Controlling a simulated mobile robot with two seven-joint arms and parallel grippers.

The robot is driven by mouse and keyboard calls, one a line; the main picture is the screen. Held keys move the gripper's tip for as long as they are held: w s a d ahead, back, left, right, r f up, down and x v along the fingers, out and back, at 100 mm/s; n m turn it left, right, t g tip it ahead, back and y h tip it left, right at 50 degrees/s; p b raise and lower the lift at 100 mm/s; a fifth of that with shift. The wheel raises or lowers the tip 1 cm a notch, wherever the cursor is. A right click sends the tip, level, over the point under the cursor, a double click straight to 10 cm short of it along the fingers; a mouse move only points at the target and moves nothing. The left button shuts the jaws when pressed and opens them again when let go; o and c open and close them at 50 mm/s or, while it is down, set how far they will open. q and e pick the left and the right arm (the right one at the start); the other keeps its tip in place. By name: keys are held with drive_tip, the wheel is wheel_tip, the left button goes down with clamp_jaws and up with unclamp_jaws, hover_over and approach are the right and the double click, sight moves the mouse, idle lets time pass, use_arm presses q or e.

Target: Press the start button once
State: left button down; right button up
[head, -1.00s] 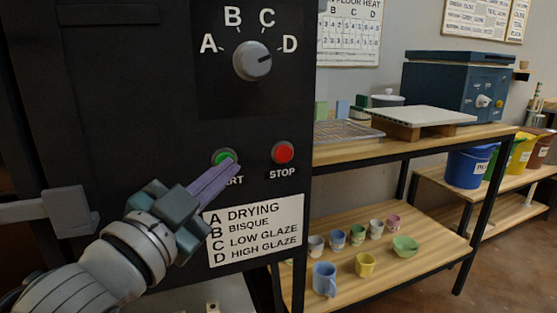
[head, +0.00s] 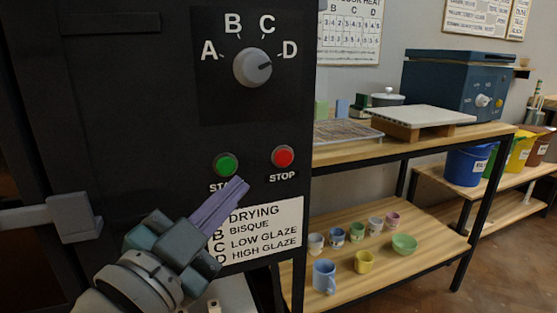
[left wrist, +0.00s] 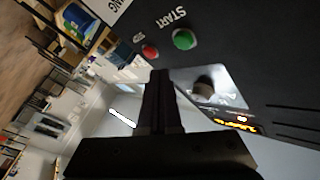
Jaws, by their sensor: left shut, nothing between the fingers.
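The green start button (head: 225,165) is on the black kiln panel, fully in view above its partly covered START label. It also shows in the left wrist view (left wrist: 183,39), just beyond my fingertips. My left gripper (head: 240,188) is shut and empty, its fingers together, pointing up and right. Its tips show below and a little right of the green button, apart from it, over the label's right part. In the left wrist view the shut fingers (left wrist: 160,75) end below the buttons. My right gripper is not in view.
The red STOP button (head: 283,157) is right of the green one. A dial (head: 252,67) above points toward D. A programme label (head: 270,228) is partly behind my gripper. A door handle (head: 73,217) juts out at left. Shelves (head: 420,240) with cups stand at right.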

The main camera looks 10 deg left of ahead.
use_arm(q)
drive_tip(key=shift+s+d, duration=0.55)
drive_tip(key=shift+s, duration=0.3)
drive_tip(key=s+a+r+n+g+y+p, duration=0.4)
drive_tip(key=s+a+r+n+g+p, duration=0.15)
drive_tip(key=p, duration=0.65)
drive_tip(key=s+r+n+g+p, duration=0.1)
drive_tip(key=s+r+g+p, duration=0.35)
drive_tip(key=s+p, duration=0.35)
drive_tip(key=s+r+n+g+p, duration=0.1)
drive_tip(key=s+r+g+p, duration=0.4)
drive_tip(key=s, duration=0.5)
wheel_tip(320, 180, up, 34)
drive_tip(key=p, duration=3.4)
drive_tip(key=shift+g+p, duration=0.3)
drive_tip(key=shift+p, duration=0.05)
